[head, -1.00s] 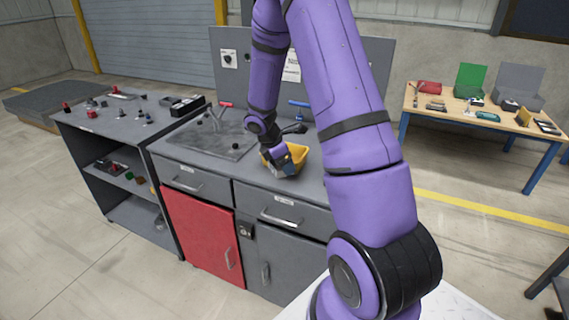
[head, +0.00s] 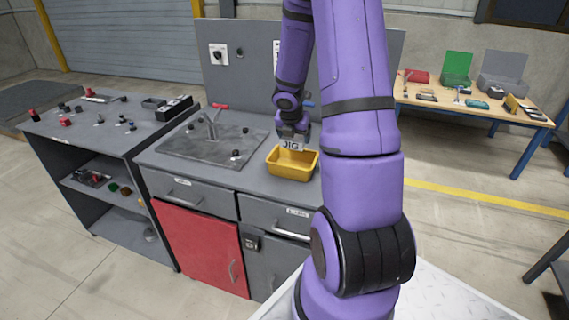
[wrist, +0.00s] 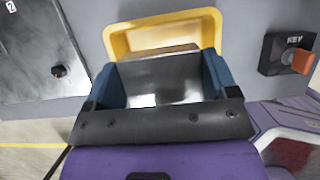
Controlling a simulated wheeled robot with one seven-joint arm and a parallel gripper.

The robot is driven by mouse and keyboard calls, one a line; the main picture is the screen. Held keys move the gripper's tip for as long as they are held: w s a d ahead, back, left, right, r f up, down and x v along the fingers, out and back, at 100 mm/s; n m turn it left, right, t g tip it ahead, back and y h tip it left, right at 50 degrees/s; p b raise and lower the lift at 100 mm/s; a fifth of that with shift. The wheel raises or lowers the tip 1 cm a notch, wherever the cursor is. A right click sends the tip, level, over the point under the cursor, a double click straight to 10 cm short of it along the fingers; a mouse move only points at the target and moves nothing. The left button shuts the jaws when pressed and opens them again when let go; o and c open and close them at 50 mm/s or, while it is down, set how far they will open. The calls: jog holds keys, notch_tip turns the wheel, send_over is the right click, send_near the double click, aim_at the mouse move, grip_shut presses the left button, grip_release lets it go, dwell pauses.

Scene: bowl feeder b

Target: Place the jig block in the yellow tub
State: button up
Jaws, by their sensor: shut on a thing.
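The jig block (head: 291,146), pale with dark "JIG" lettering, hangs below my gripper (head: 293,136) in the head view. The gripper is shut on it. The yellow tub (head: 292,174) stands upright on the grey bench, and the block overlaps its back part in the picture. I cannot tell whether the block's lower end is inside the rim. In the wrist view the grey block (wrist: 160,78) fills the space between the blue fingers of my gripper (wrist: 165,88). The yellow tub (wrist: 118,44) shows behind it, its inside partly hidden by the block.
A key switch (wrist: 287,54) with an orange knob is at the right in the wrist view. Grey shelving (head: 90,135) with small parts stands left, and a wooden table (head: 430,100) stands behind right.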

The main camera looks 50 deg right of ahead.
aim_at(294, 165)
notch_tip(294, 165, down, 3)
jog(key=shift+a+r, duration=0.1)
jog(key=shift+r, duration=0.05)
jog(key=shift+f, duration=3.6)
jog(key=shift+f, duration=0.15)
jog(key=o, duration=1.1)
jog(key=shift+c, duration=0.2)
